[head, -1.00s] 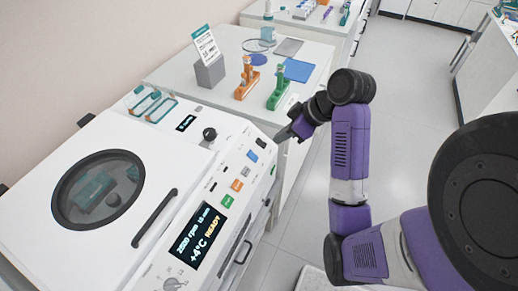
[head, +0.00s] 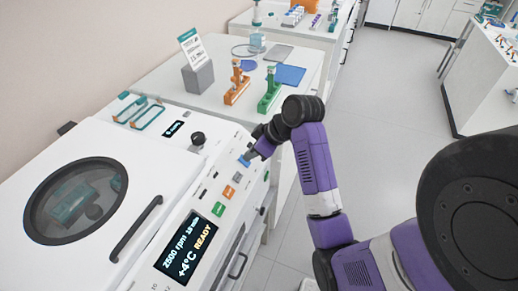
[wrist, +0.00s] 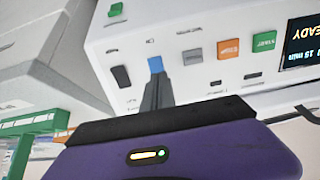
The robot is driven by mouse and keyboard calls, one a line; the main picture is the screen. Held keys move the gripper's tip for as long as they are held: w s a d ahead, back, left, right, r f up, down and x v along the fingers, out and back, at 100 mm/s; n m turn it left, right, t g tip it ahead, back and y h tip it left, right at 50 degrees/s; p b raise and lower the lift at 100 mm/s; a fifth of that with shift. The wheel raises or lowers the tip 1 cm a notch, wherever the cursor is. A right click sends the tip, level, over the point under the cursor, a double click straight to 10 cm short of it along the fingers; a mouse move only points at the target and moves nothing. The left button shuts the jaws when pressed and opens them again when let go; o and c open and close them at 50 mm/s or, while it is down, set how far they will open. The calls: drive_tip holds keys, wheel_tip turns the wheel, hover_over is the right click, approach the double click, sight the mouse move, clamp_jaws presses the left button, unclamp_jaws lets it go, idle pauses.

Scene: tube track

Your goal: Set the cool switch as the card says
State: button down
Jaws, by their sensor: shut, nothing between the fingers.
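My gripper (head: 252,153) is shut and empty over the control panel of the white centrifuge. In the wrist view its fingertips (wrist: 157,84) are right at a blue switch (wrist: 155,65); I cannot tell whether they touch it. The blue switch also shows at the fingertips in the head view (head: 244,161). Its label is too small to read. A black switch (wrist: 121,77) and a grey button (wrist: 192,57) flank it. The card (head: 190,47) stands in a grey holder (head: 198,77) on the bench behind; its writing is too small to read.
The panel also has an orange button (head: 228,191), a green START button (wrist: 264,41), a black knob (head: 198,138) and a display (head: 186,247) showing +4°C READY. Orange (head: 237,85) and green (head: 269,92) tube racks stand on the bench. The floor at right is clear.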

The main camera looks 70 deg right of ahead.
drive_tip(key=shift+w+f, duration=0.45)
drive_tip(key=shift+f, duration=0.1)
drive_tip(key=shift+w+a+p, duration=0.1)
drive_tip(key=shift+w+p, duration=0.2)
drive_tip(key=shift+p, duration=0.1)
drive_tip(key=shift+f, duration=0.15)
drive_tip(key=shift+s, duration=0.15)
drive_tip(key=shift+s+f, duration=0.25)
drive_tip(key=shift+s, duration=0.4)
drive_tip(key=shift+r, duration=0.1)
